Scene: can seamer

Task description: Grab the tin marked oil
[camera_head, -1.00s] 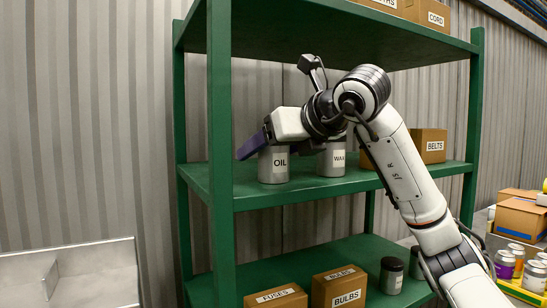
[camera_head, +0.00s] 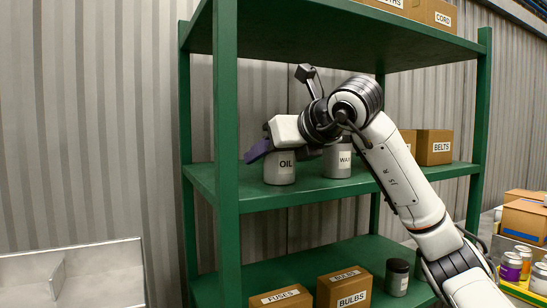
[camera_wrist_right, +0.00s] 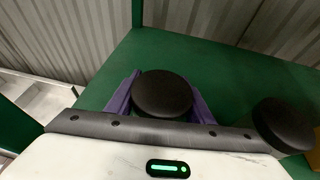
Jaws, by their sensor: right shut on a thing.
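The tin marked OIL (camera_head: 280,171) is a grey cylinder upright at the left end of the green middle shelf. Its dark lid (camera_wrist_right: 163,93) shows in the right wrist view between the purple fingers. My right gripper (camera_head: 266,152) is shut on the tin near its top, with one purple finger showing at the tin's left. In the wrist view the right gripper (camera_wrist_right: 160,98) has a finger on each side of the lid. I cannot tell whether the tin's base touches the shelf. My left gripper is not in view.
The WAX tin (camera_head: 338,162) stands just right of the OIL tin; its dark lid (camera_wrist_right: 283,124) shows in the wrist view. A BELTS box (camera_head: 434,147) is further right. A green post (camera_head: 226,120) stands in front at the left. Boxes fill part of the lower shelf.

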